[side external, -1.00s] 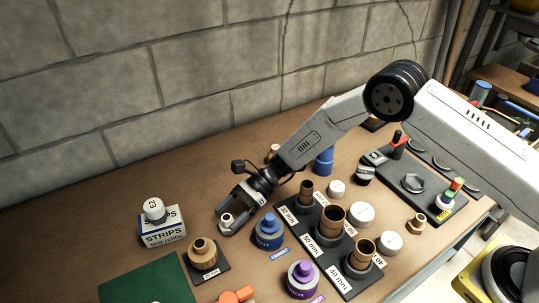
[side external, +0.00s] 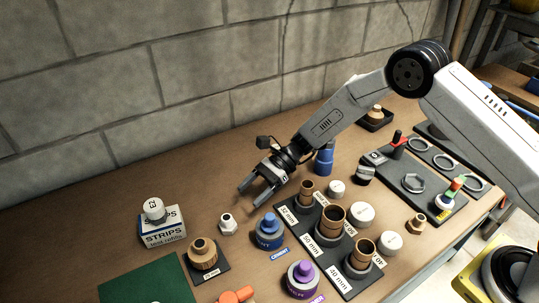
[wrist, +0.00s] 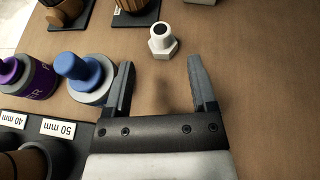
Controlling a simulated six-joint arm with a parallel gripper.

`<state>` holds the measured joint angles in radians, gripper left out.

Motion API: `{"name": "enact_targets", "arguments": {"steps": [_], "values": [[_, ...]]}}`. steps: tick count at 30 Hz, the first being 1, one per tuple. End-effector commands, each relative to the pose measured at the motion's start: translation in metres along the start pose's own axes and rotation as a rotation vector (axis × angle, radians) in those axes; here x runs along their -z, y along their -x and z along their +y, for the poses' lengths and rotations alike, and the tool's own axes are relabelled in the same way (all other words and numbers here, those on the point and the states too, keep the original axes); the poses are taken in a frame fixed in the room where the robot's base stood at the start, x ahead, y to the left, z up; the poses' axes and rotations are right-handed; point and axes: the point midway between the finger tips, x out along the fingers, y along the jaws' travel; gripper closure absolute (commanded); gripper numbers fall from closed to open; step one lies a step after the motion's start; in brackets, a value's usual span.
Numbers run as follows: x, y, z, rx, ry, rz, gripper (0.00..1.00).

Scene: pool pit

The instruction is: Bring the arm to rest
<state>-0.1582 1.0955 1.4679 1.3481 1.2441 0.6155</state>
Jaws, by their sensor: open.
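My gripper (side external: 257,191) is open and empty, held above the bench in the side external view. In the wrist view its two fingers (wrist: 158,80) are spread apart with bare bench between them. A white hex-based fitting (side external: 228,224) stands on the bench in front of the fingertips, apart from them. In the wrist view the white fitting (wrist: 162,41) is beyond the fingertips, between their lines. My arm reaches in from the right, bent at the elbow.
A blue-topped jar (side external: 268,232) and a purple-topped jar (side external: 302,278) stand near the gripper. A black board (side external: 329,274) carries brown cylinders. A strips box (side external: 163,232) with a white cap is at left. Bench toward the wall is clear.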

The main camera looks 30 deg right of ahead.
Motion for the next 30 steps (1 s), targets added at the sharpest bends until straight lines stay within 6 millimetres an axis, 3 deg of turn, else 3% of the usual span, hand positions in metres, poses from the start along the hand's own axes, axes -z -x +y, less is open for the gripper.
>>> {"name": "enact_targets", "arguments": {"steps": [20,26,30], "values": [[-0.002,0.004,0.000,0.001,0.013,0.017,0.27],[-0.009,0.023,0.005,-0.003,0.074,0.108,0.27],[-0.015,0.047,0.011,-0.007,0.152,0.220,0.27]]}}
